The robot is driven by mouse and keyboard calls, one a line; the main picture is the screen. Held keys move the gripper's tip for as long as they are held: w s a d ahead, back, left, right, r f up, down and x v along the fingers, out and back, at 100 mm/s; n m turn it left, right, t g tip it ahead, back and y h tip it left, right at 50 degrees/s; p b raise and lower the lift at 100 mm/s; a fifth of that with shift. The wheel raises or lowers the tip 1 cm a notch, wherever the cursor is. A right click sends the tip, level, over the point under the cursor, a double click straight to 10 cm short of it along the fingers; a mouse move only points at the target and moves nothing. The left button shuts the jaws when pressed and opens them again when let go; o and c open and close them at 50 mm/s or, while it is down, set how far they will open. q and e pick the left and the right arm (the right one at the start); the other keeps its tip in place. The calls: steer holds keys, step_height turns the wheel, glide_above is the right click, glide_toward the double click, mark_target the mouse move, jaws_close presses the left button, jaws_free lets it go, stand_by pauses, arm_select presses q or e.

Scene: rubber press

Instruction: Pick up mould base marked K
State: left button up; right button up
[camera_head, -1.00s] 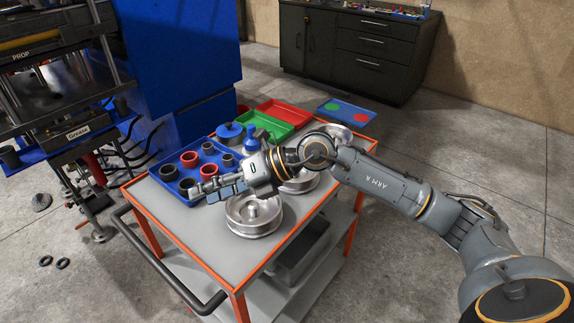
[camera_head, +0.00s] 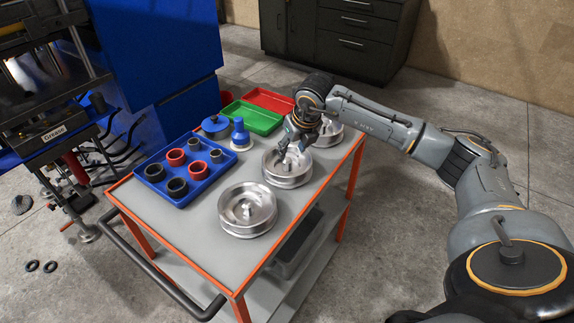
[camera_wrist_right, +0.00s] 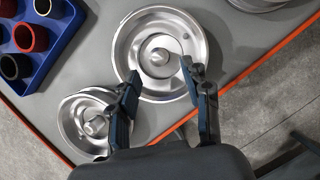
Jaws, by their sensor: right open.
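Three round silvery metal moulds with centre knobs stand in a row on the trolley top: a near mould (camera_head: 247,210), a middle mould (camera_head: 287,168) and a far mould (camera_head: 330,131). I cannot read a K on any of them. My right gripper (camera_head: 296,146) points down just above the middle mould and hides part of its back. In the right wrist view, its open, empty fingers (camera_wrist_right: 162,88) reach over the near rim of a large mould (camera_wrist_right: 145,76). Another mould (camera_wrist_right: 78,128) is left of the fingers. My left gripper is out of view.
A blue tray (camera_head: 178,199) with several black, red and grey rings lies left of the moulds. A blue-topped part (camera_head: 240,135) stands close to the middle mould. Green (camera_head: 252,118) and red (camera_head: 268,99) trays lie behind. The trolley's grey front area (camera_head: 185,235) is clear.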

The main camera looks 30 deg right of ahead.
mark_target(287, 160)
steer(key=p+x, duration=0.2)
steer(key=x, duration=0.3)
steer(key=shift+w+a+f, duration=0.15)
steer(key=shift+a+f, duration=0.05)
steer(key=shift+f, duration=0.15)
jaws_close()
steer(key=shift+w+r, duration=0.1)
steer(key=shift+r, duration=0.1)
